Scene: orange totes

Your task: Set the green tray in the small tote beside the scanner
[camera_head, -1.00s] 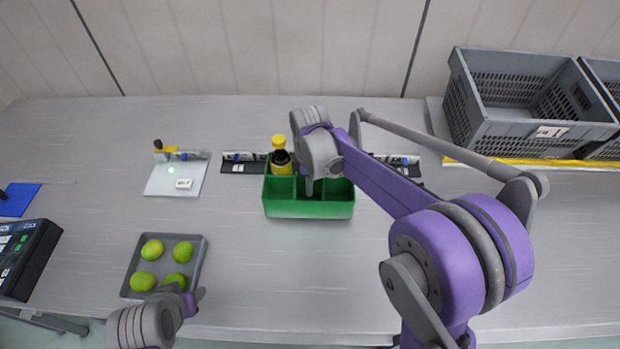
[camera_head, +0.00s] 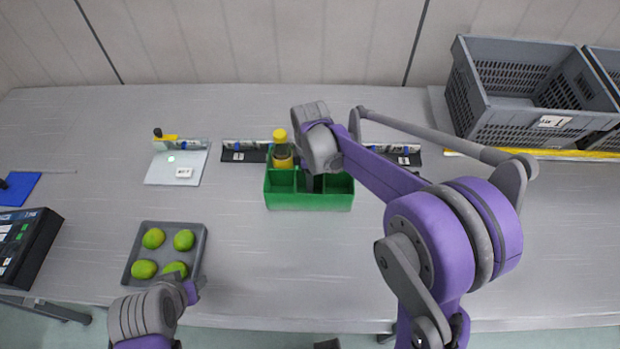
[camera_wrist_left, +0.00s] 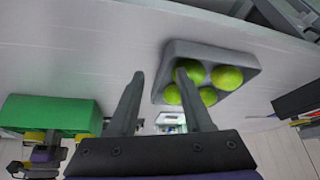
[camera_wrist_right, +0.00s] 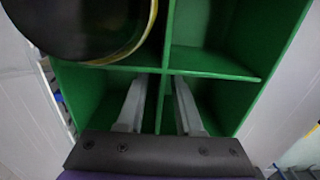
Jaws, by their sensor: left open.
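The green tray (camera_head: 310,201) is a divided open box in the middle of the table. A bottle with a yellow cap (camera_head: 281,152) stands in its back left compartment. My right gripper (camera_head: 318,183) reaches down into the tray. In the right wrist view its fingers (camera_wrist_right: 160,105) are apart, astride a green divider (camera_wrist_right: 168,60), with gaps visible on both sides. My left gripper (camera_head: 195,288) is open and empty near the front edge, close to a grey tray of limes (camera_head: 200,258). The left wrist view shows its fingers (camera_wrist_left: 160,100) spread. I cannot pick out a scanner for certain.
Grey totes (camera_head: 500,125) stand at the back right behind a yellow strip (camera_head: 560,154). A black device with a screen (camera_head: 25,250) and a blue flat item (camera_head: 18,188) lie at left. A white board (camera_head: 175,168) lies behind the limes. The front centre is clear.

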